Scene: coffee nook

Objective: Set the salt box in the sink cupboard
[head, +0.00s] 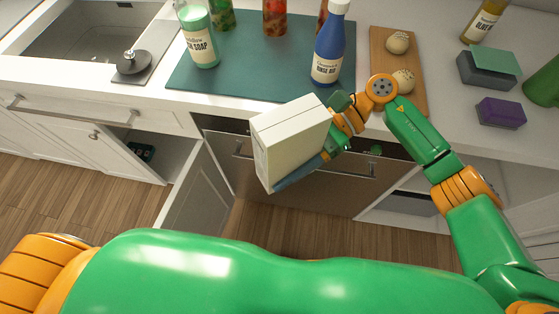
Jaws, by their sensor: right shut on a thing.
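The salt box (290,142), a plain white carton, is held tilted in front of the counter edge. My right gripper (328,150) is shut on its right side, with a blue finger along the lower edge. The sink cupboard (150,148) is below and left of the box, under the sink (90,38). Its door (198,190) stands open toward me, and a small dark green thing (141,152) shows inside. Much of the cupboard interior is hidden by the door and front. My left gripper is out of view.
A dark metal appliance front (270,180) is right of the open door. On the counter are a teal mat (255,75) with several bottles, a wooden board (400,60) with round buns, and sponges (488,68). The wooden floor before the cupboards is clear.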

